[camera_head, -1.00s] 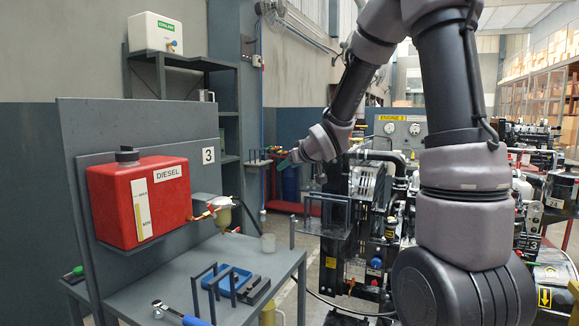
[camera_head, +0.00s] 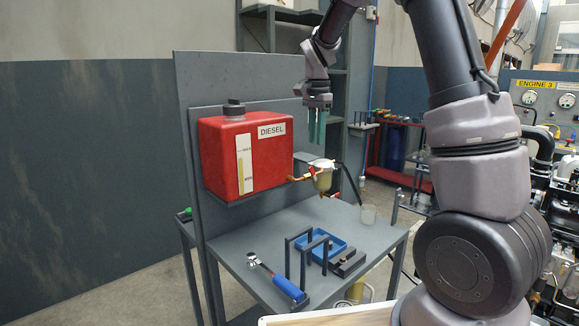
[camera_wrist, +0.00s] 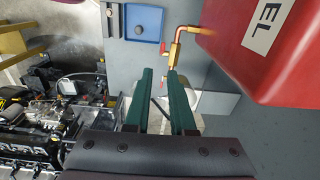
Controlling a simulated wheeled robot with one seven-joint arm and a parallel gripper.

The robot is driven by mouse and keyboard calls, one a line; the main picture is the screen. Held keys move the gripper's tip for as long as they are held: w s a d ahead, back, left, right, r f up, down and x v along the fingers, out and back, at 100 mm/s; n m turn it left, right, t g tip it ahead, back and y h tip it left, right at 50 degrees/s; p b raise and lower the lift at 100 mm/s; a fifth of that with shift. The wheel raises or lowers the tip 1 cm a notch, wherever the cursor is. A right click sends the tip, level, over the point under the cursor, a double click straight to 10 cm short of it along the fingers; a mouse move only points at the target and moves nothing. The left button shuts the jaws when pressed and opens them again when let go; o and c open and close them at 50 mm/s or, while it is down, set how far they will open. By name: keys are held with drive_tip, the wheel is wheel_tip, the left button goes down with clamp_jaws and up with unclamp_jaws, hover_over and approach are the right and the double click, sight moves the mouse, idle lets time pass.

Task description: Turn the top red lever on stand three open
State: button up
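The top red lever (camera_head: 292,179) is a small handle on the brass pipe between the red DIESEL tank (camera_head: 228,160) and the yellowish filter bowl (camera_head: 322,180). In the wrist view, a red lever (camera_wrist: 163,48) shows beside the brass pipe (camera_wrist: 173,50), just beyond the fingertips. A second small red part (camera_head: 334,195) sits low by the bowl. My gripper (camera_head: 317,142) points down above the bowl, to the right of the tank. Its two green fingers (camera_wrist: 160,76) are apart with nothing held between them, and they look clear of the lever.
The grey stand table (camera_head: 235,243) holds a blue tray (camera_head: 320,240), a blue-handled wrench (camera_head: 288,288), dark upright brackets and a clear cup (camera_head: 369,214). The grey back panel (camera_head: 190,95) rises behind the tank. Engine equipment (camera_head: 560,225) stands at the right.

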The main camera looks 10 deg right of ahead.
sight(311, 168)
drive_tip(key=shift+a, duration=0.65)
wheel_tip(311, 168, down, 10)
drive_tip(key=shift+f, duration=0.25)
clamp_jaws()
